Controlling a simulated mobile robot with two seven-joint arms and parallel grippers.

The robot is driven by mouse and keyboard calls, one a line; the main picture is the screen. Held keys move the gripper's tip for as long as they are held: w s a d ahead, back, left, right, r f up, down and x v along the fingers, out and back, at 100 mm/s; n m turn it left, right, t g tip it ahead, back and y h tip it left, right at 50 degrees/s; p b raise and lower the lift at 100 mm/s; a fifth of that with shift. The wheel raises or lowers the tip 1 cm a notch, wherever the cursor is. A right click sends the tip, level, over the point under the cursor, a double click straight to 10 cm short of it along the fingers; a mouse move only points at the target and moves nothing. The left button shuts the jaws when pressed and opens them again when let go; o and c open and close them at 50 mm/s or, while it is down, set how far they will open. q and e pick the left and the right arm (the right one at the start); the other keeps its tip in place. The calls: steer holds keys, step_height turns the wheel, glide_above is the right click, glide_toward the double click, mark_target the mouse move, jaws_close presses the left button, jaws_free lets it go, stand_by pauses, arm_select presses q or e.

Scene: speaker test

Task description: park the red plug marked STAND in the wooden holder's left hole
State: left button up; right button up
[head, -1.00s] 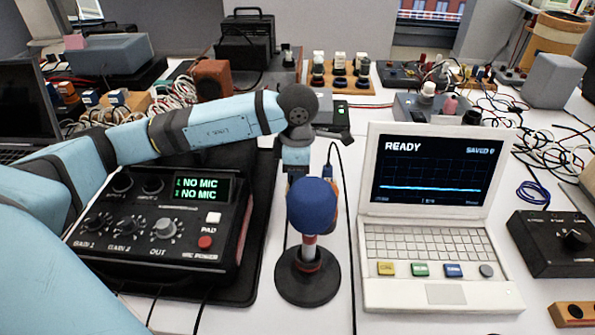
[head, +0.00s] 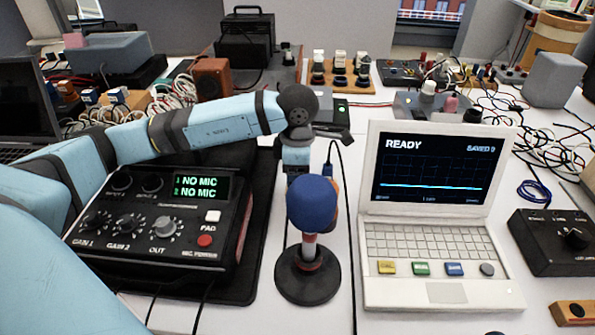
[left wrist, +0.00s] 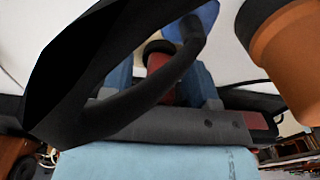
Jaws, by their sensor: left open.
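My left gripper shows in the left wrist view (left wrist: 160,88) as two blue fingers, open, on either side of a red piece with a dark top (left wrist: 160,62); I cannot read a STAND mark on it. A dark curved band crosses in front of them. In the head view the fingers are hidden behind the blue foam ball (head: 312,204) of a microphone on a red and white stem with a round black base (head: 308,278). A wooden block with a dark hole (head: 560,314), perhaps the holder, is cut off at the lower right. My right gripper is not in view.
An open white laptop (head: 440,240) showing READY stands right of the microphone. A black mixer box (head: 150,235) reading NO MIC stands at left. A black knob box (head: 552,245) is at far right. Several plugs stand on wooden bases behind. An orange cylinder (left wrist: 290,55) is close by in the wrist view.

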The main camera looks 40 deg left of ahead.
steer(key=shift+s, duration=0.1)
arm_select(q)
steer(key=shift+r+p, duration=0.3)
steer(key=shift+r, duration=0.6)
step_height(320, 180, up, 11)
steer(key=p, duration=0.2)
steer(key=shift+f+p, duration=0.15)
steer(key=shift+p, duration=0.2)
steer(key=shift+r, duration=0.7)
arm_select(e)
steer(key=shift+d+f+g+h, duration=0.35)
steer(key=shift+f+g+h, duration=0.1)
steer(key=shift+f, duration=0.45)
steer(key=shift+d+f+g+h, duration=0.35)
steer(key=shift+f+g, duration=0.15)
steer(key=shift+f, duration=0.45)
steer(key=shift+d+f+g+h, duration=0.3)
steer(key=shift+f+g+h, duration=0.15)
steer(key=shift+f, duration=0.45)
arm_select(q)
steer(key=shift+s+f, duration=0.1)
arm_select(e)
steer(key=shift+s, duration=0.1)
